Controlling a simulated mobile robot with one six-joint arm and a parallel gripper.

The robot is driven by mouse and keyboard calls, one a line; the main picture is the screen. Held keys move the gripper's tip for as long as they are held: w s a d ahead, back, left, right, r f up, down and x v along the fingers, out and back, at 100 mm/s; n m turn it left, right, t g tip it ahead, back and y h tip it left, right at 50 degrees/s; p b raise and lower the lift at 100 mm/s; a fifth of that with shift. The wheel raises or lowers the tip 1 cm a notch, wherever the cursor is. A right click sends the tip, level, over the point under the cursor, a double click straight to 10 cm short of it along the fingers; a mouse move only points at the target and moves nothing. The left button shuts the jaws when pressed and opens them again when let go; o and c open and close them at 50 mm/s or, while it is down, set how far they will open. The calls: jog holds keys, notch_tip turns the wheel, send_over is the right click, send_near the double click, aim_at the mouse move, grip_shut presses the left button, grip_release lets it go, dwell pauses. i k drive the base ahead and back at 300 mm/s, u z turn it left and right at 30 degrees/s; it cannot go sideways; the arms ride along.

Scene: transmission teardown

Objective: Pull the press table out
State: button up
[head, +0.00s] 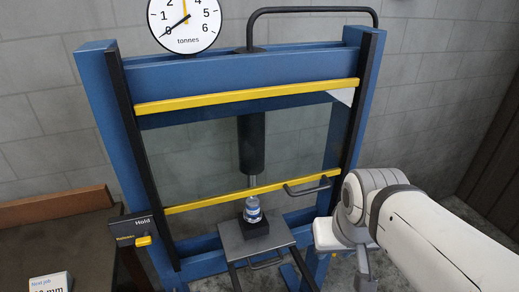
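The press table (231,243) is a dark grey plate low in the blue press frame (92,100). A looped handle (265,266) hangs at its front edge. A black block (256,228) stands on the table, with a small silver and blue cylindrical part (252,209) on top. My gripper (364,278) is at the lower right, apart from the table handle and to its right. It is partly hidden by my wrist and cut by the picture's bottom edge, so I cannot see whether it is open.
A clear guard with yellow bars (250,94) and a side handle (313,188) covers the press opening. The black ram (251,145) hangs behind it. A gauge (184,22) reads near zero.

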aim_at(241, 239)
jog(key=z, duration=0.65)
jog(key=k, duration=1.3)
jog(key=u, duration=0.6)
jog(key=i, duration=1)
